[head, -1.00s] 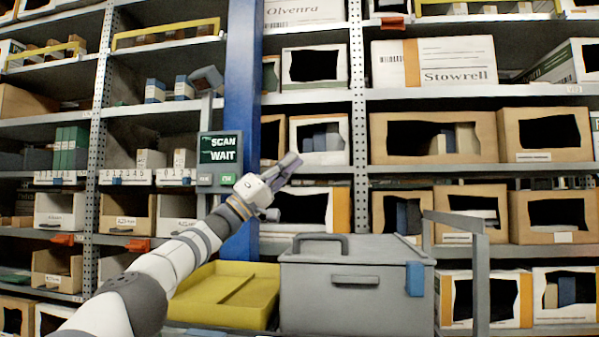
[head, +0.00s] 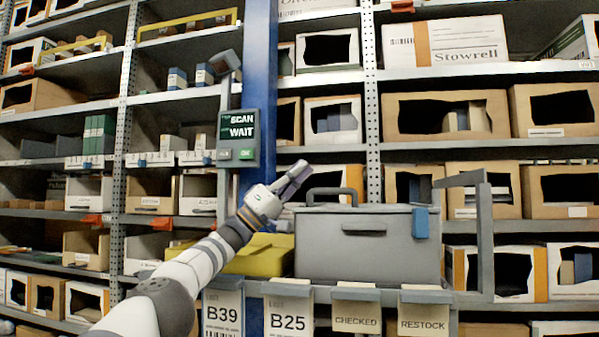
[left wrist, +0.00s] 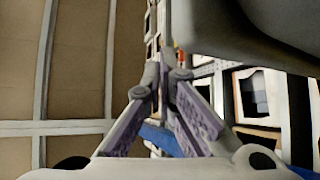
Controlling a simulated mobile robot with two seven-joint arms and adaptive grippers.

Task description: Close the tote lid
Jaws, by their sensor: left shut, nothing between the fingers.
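The grey tote (head: 365,255) stands on a shelf in the middle of the head view. Its grey lid (head: 385,209) with a raised handle (head: 347,191) lies across the top. I cannot tell whether it is fully seated. A blue latch (head: 420,222) sits at the front right corner. My left gripper (head: 303,168) is shut and empty, just left of and slightly above the handle, apparently apart from it. In the left wrist view the fingers (left wrist: 167,62) converge, with a large grey surface (left wrist: 250,35) close at upper right. My right gripper is not in view.
A yellow tray (head: 262,255) stands left of the tote. A blue post (head: 262,80) with a scan display (head: 238,138) rises behind my left arm. A grey frame (head: 484,235) stands right of the tote. Hanging cards (head: 288,322) line the front edge. Racks of boxes fill the back.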

